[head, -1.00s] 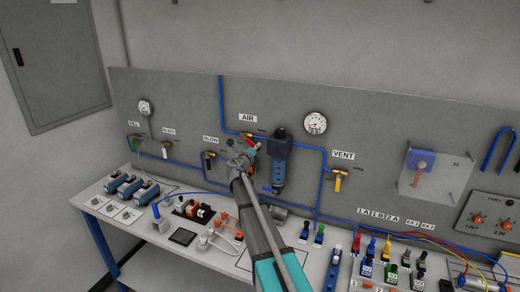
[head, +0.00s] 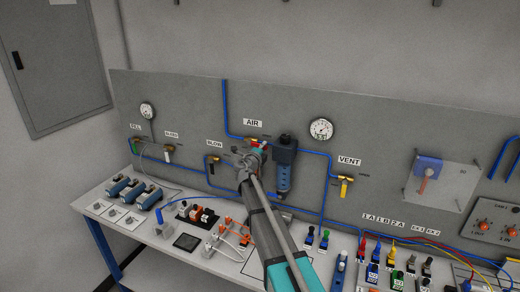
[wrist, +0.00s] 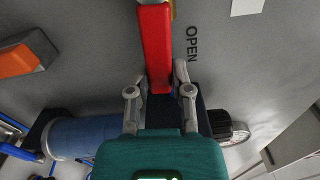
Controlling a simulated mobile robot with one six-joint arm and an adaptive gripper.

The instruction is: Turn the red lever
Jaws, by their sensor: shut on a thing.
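The red lever (wrist: 155,42) is a long flat bar at the top middle of the wrist view, below a brass fitting. Its free end lies between the fingertips of my gripper (wrist: 160,84), which is shut on it. In the head view my gripper (head: 258,150) is at the panel just below the AIR label (head: 253,122), and it partly hides the lever there. The word OPEN (wrist: 191,43) is printed on the panel to the right of the lever in the wrist view.
A blue filter unit (head: 284,170) hangs close to the right of my gripper. Blue tubes run along the grey panel. The VENT valve (head: 345,182) is further right and the BLOW valve (head: 212,159) is left. A crowded bench stands below.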

